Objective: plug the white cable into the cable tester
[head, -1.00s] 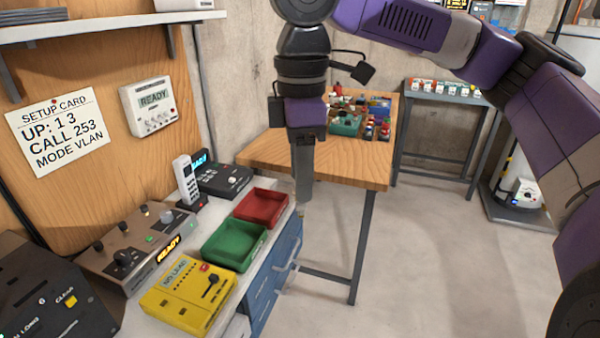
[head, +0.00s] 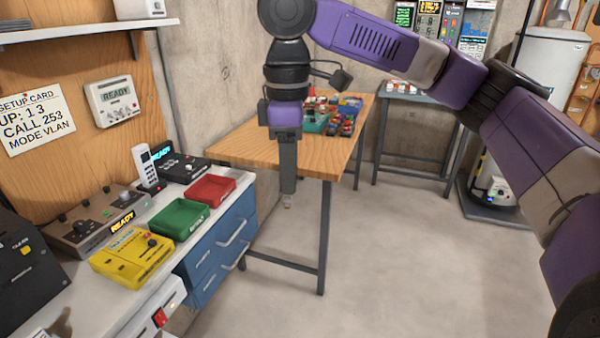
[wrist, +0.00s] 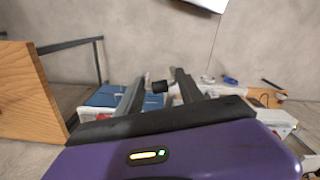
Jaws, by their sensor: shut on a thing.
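The cable tester is probably the yellow box (head: 132,258) with a small display and a dark knob, at the front of the left bench in the head view. My gripper (head: 287,201) points down over open floor, right of the blue drawers and in front of the wooden table, well apart from the yellow box. A pale bit shows at the fingertips in the head view. I cannot make out a white cable, nor tell whether the held piece belongs to one.
A green tray (head: 180,222) and a red tray (head: 211,190) stand behind the yellow box. A brown box (head: 92,224) reading READY is beside it. The wooden table (head: 235,145) with cluttered parts stands behind my gripper. The floor (head: 400,270) to the right is clear.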

